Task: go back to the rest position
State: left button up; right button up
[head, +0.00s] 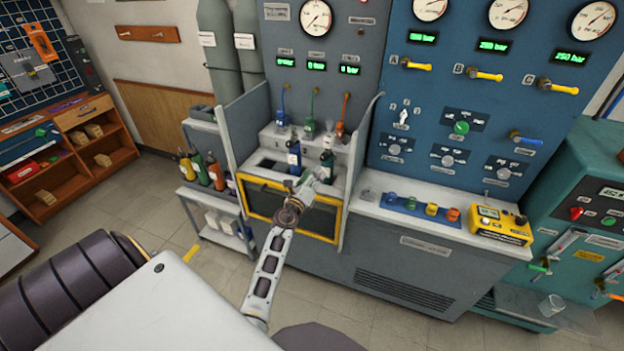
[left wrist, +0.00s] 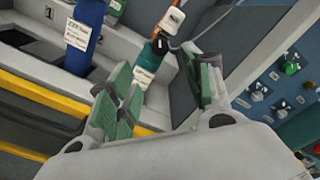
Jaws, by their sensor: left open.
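My left gripper (head: 318,178) is in front of the bench bay in the head view. In the left wrist view, its two green-padded fingers (left wrist: 163,85) are spread apart. A green labelled cylinder (left wrist: 149,62) shows between and beyond the fingers; it also shows in the head view (head: 327,163) just behind the gripper. Whether the fingers touch it I cannot tell. A blue labelled cylinder (head: 294,157) stands to its left in the bay, and it shows in the left wrist view (left wrist: 84,28). My right gripper is not in view.
The bay has side walls and a yellow-framed front (head: 290,215). A counter to the right holds a blue tray of coloured parts (head: 420,207) and a yellow meter (head: 501,225). A shelf cart (head: 213,200) with several cylinders stands left. Open floor lies at the left.

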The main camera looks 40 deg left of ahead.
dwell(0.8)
pick_arm(q)
jog(key=s+d+f+n+g, duration=0.1)
jog(key=d+f+n+g, duration=0.1)
jog(key=f+n, duration=0.75)
jog(key=s+d+f+n+g, duration=0.2)
jog(key=f+n, duration=0.5)
jog(key=f, duration=0.5)
jog(key=s+d+f+n+g+h, duration=0.15)
jog(key=s+d+f, duration=0.35)
jog(key=f, duration=0.5)
jog(key=s+d+f+n+g+h, duration=0.1)
jog(key=s+d+f+n+g, duration=0.2)
jog(key=s+d+f, duration=0.45)
jog(key=s+d+f+n+g+h, duration=0.1)
jog(key=s+d+f+g, duration=0.1)
jog(key=s+f, duration=0.7)
jog(key=s+d+f+n+g+h, duration=0.1)
jog(key=s+d+f+g, duration=0.15)
jog(key=s+f, duration=0.65)
jog(key=s+a+f+g, duration=0.1)
jog(key=s+a, duration=0.1)
jog(key=s, duration=0.9)
jog(key=s+a+f+m+g, duration=0.1)
jog(key=s+a+g, duration=0.1)
jog(key=s, duration=0.9)
jog(key=shift+s+m, duration=0.15)
jog(key=shift+m, duration=0.15)
